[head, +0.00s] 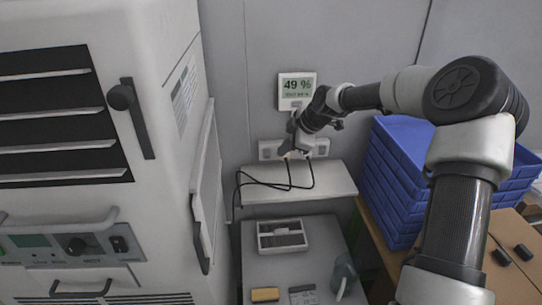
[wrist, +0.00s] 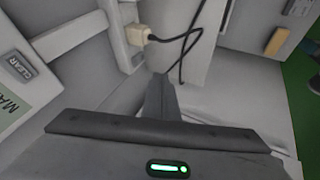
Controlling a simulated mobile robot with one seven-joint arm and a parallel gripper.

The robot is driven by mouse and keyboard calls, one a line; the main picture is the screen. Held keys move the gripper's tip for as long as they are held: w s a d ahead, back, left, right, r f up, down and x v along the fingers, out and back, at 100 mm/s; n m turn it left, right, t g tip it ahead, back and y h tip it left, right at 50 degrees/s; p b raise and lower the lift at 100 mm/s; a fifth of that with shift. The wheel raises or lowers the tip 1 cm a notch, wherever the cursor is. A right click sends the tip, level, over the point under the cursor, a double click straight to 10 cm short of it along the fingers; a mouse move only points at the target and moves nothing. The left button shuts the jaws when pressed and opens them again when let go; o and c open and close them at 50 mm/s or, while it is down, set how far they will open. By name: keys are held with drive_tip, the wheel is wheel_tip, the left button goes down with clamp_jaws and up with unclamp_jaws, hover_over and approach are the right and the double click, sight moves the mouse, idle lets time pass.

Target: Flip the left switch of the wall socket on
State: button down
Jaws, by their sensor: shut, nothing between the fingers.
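The white wall socket (head: 267,149) is on the grey wall below the display panel, with black cables plugged in at its lower edge. My gripper (head: 288,148) is in front of it and hides its middle, including most of the switch area. In the wrist view my gripper (wrist: 160,82) is shut and empty, its fingers pointing toward the wall.
A display panel (head: 297,91) reading 49 % hangs above the socket. A white shelf (head: 325,183) juts out below it, with cables (head: 262,184) draped over. Stacked blue crates (head: 393,185) stand at the right. A large white cabinet (head: 165,40) fills the left.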

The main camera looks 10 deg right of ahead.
sight(267, 154)
drive_tip(key=x, duration=0.3)
drive_tip(key=w+p+x, duration=0.1)
drive_tip(key=x, duration=0.3)
drive_tip(key=w+r+x, duration=0.1)
drive_tip(key=x, duration=0.2)
drive_tip(key=shift+w+f+p, duration=0.3)
drive_tip(key=shift+f+p, duration=0.05)
drive_tip(key=shift+w+d+f, duration=0.1)
drive_tip(key=shift+w+f, duration=0.05)
drive_tip(key=shift+w, duration=0.4)
